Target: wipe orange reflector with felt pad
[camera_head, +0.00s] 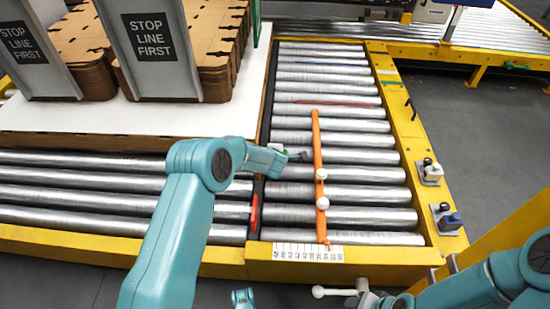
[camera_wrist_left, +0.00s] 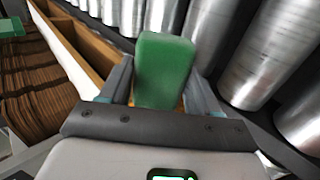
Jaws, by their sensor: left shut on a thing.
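My left gripper (camera_head: 296,154) is over the rollers, close to the left side of a long orange bar. In the left wrist view its two fingers (camera_wrist_left: 160,85) are shut on a green block, the felt pad (camera_wrist_left: 165,65), which stands out past the fingertips. In the head view the pad is too small to make out clearly. I cannot pick out the orange reflector with certainty. The orange bar (camera_head: 317,160) lies along the rollers and bears white knobs. Whether the pad touches anything is not clear. My right arm is at lower right, and its fingertips cannot be made out.
Cardboard stacks (camera_head: 205,60) between grey plates stand on a white board (camera_head: 60,117) at left. A yellow frame (camera_head: 405,135) edges the rollers, with small sensor units (camera_head: 446,218) on its right rail. A red strip (camera_head: 254,213) is on the dark divider.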

